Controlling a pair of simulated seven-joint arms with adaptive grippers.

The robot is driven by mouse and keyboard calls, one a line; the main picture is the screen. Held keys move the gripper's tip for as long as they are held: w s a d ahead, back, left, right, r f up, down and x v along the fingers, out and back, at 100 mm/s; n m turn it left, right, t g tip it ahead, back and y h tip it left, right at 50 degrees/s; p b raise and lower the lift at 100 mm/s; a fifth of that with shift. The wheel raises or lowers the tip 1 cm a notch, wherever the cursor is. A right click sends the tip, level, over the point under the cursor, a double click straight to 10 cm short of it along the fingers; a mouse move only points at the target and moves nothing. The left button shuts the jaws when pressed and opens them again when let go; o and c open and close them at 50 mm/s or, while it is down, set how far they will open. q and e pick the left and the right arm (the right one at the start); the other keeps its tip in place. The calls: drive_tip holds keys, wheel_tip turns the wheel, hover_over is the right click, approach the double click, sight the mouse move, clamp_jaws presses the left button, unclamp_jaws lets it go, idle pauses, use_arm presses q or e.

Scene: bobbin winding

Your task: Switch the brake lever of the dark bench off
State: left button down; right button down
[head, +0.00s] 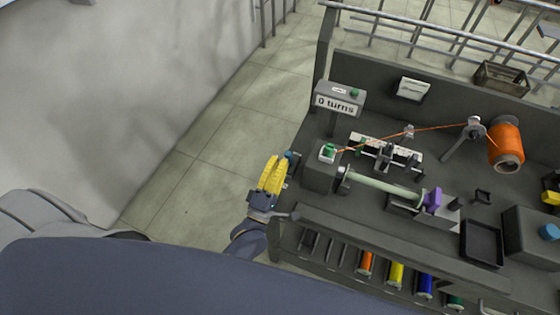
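The dark bench (400,240) stands at the right in the head view. A small green piece on a white base (328,152) sits on top of the dark winder block (320,178). I cannot tell for sure which part is the brake lever, or its setting. My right gripper is out of view.
A counter box (338,105) reads "0 turns". A pale green rod (385,189) runs from the winder block to a purple piece (432,200). Orange wire leads from the orange spool (506,142). Colored spools (396,275) sit below the front edge. Floor left of the bench is clear.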

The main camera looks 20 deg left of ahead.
use_arm(q)
drive_tip(key=shift+w+d+r, duration=0.1)
drive_tip(key=shift+w+r, duration=0.3)
drive_tip(key=shift+w, duration=0.2)
idle(0.5)
drive_tip(key=shift+x, duration=0.9)
drive_tip(key=shift+f+x, duration=0.15)
drive_tip(key=shift+x, duration=0.75)
drive_tip(key=shift+f+x, duration=0.2)
drive_tip(key=shift+x, duration=0.7)
drive_tip(key=shift+w, duration=0.25)
drive_tip(key=shift+s+r, duration=0.1)
drive_tip(key=s+r, duration=0.2)
drive_tip(key=s, duration=0.4)
drive_tip(key=s+a+r, duration=0.1)
drive_tip(key=s+r, duration=0.1)
drive_tip(key=s, duration=0.5)
drive_tip(key=shift+r, duration=0.25)
drive_tip(key=shift+a, duration=0.15)
